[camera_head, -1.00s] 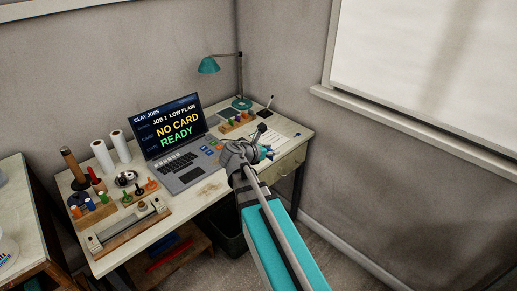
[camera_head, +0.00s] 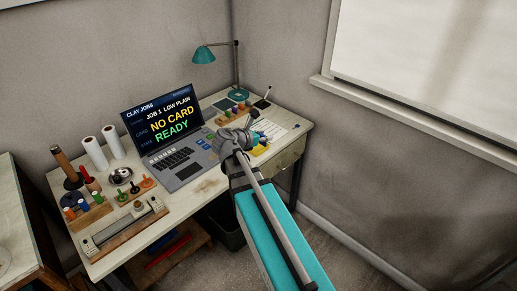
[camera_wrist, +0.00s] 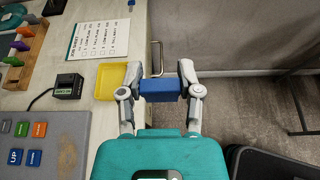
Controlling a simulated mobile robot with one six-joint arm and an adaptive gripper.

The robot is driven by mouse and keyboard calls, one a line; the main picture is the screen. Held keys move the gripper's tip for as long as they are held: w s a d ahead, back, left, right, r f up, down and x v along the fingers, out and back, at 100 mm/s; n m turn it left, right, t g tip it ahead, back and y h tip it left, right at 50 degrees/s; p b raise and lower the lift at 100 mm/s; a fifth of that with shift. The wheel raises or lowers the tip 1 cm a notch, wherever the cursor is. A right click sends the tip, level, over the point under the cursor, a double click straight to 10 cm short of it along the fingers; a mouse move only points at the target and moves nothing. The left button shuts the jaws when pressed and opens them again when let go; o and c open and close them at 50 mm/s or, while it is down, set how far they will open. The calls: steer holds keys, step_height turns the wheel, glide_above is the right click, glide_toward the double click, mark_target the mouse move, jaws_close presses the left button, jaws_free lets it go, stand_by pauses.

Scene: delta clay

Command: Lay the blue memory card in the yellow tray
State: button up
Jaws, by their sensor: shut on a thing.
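The blue memory card (camera_wrist: 162,90) is held crosswise between the two fingertips of my gripper (camera_wrist: 162,86) in the wrist view. The yellow tray (camera_wrist: 106,84) lies on the desk just left of the card in that view, partly behind my left finger. The card appears over the desk's edge, beside the tray rather than over it. In the head view, my gripper (camera_head: 258,137) is at the right part of the desk, and a bit of the yellow tray (camera_head: 260,151) shows past it.
A job sheet (camera_wrist: 98,38), a small black box (camera_wrist: 69,86) and a grey panel with coloured keys (camera_wrist: 70,140) lie near the tray. The laptop (camera_head: 165,125) reads NO CARD, READY. A lamp (camera_head: 205,53) stands behind.

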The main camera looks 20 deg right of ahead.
steer(key=shift+s+a+r, duration=0.1)
steer(key=shift+a, duration=0.6)
steer(key=w+d+f+b, duration=0.1)
steer(key=w+f+b, duration=0.1)
steer(key=w, duration=0.1)
steer(key=w+d+f+b, duration=0.2)
steer(key=w+f+b, duration=0.1)
steer(key=w, duration=0.1)
steer(key=w+d+f+b, duration=0.1)
steer(key=w+f+b, duration=0.2)
steer(key=w, duration=0.1)
steer(key=shift+w+d, duration=0.2)
steer(key=shift+w+d+f+b, duration=0.25)
steer(key=shift+w+f+b, duration=0.2)
steer(key=shift+w+f, duration=0.1)
